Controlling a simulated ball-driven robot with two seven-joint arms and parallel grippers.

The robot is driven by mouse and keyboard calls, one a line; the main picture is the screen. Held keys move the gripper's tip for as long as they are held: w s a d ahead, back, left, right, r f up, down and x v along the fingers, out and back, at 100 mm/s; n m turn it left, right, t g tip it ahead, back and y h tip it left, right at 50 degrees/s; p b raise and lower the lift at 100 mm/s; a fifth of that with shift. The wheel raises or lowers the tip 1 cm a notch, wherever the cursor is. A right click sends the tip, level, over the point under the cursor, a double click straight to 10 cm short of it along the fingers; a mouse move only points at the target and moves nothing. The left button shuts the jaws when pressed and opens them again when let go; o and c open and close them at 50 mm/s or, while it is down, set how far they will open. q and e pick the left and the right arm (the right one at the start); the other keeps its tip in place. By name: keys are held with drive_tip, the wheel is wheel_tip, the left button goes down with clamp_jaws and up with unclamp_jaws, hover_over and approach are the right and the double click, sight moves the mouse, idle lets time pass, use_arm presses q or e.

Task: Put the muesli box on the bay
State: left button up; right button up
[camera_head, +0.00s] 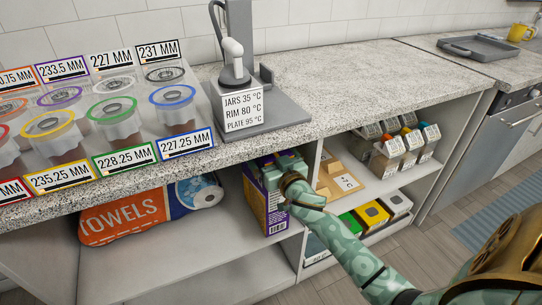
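A purple box with yellow edges and printed panels (262,212), which looks like the muesli box, is upright in the left shelf compartment under the counter, close to the divider. My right gripper (273,176), teal, reaches in from the lower right and overlaps the box's upper part. Its fingers are against or around the box top; how tightly they are closed does not show. Whether the box bottom rests on the shelf (190,256) is hard to tell. No sign marks a bay by name. My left gripper is out of view.
An orange and blue towels pack (150,212) lies left of the box. The granite counter (345,62) overhangs the shelves and carries labelled jars (115,118) and a grey machine (250,118). Right of the divider (309,190), shelves hold cartons (388,155) and coloured boxes (372,215).

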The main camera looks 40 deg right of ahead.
use_arm(q)
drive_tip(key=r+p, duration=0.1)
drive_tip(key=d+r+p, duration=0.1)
drive_tip(key=p, duration=0.1)
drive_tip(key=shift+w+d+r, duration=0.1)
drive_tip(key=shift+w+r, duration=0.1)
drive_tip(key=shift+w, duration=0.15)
use_arm(e)
drive_tip(key=v, duration=1.2)
drive_tip(key=shift+r, duration=0.15)
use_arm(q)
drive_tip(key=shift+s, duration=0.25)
